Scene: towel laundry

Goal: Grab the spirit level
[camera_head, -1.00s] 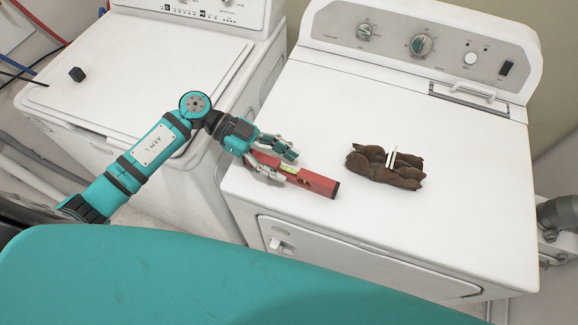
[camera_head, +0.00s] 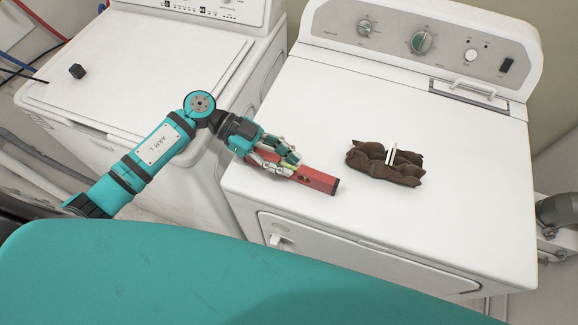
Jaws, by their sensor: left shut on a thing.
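The spirit level (camera_head: 318,181) is a red bar with a small green-yellow vial. It lies at the left front of the right-hand white machine's top. My left gripper (camera_head: 284,163) reaches in from the left and is shut on the level near its middle. The fingers hide part of the level, and its dark right end sticks out past them. I cannot tell whether it still touches the machine top. My right gripper is not in view.
A brown rolled towel (camera_head: 386,167) with a white band lies right of the level on the machine (camera_head: 455,190). A small black cube (camera_head: 77,71) sits on the left-hand machine (camera_head: 150,55). The white top right of the towel is clear.

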